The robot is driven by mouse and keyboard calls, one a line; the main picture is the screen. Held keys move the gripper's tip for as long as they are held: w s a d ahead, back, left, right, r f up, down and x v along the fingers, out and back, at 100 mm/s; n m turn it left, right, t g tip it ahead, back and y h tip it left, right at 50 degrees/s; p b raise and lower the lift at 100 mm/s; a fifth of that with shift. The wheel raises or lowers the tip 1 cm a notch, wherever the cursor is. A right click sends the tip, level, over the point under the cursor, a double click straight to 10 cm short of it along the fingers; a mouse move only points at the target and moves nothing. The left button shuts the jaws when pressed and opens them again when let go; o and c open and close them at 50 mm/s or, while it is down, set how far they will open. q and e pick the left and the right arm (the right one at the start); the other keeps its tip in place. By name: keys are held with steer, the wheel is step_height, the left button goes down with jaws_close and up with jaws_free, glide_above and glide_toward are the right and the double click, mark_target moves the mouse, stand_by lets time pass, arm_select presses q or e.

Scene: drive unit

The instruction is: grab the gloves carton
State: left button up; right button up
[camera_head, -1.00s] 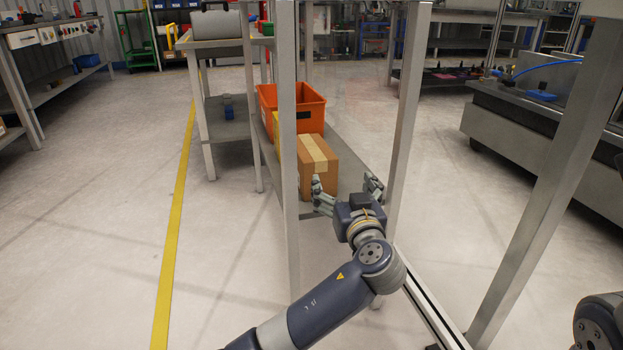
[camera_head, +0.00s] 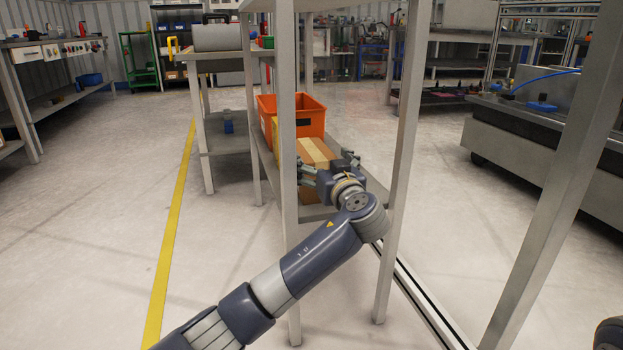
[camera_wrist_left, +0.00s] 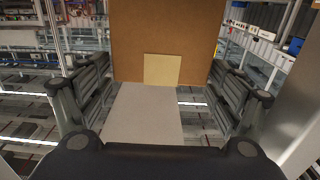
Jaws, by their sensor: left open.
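The gloves carton appears to be the brown cardboard box (camera_head: 318,150) with a pale tape strip, standing on the lower shelf; I cannot read a label. My left gripper (camera_head: 330,165) is open at its near side and hides much of its front. In the left wrist view the carton (camera_wrist_left: 165,35) fills the upper middle, with a pale yellow patch low on its face. The open fingers (camera_wrist_left: 158,82) stand to its left and right; I cannot tell whether they touch it.
An orange bin (camera_head: 305,115) stands just behind the carton, with a yellow item partly hidden beside it. Grey rack posts (camera_head: 288,230) and (camera_head: 398,170) rise on both sides of my left arm. A yellow line (camera_head: 172,220) runs along the open floor to the left.

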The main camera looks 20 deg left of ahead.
arm_select(q)
steer(key=shift+x, duration=0.9)
steer(key=c, duration=1.3)
steer(key=shift+c, duration=1.2)
steer(key=shift+r, duration=0.15)
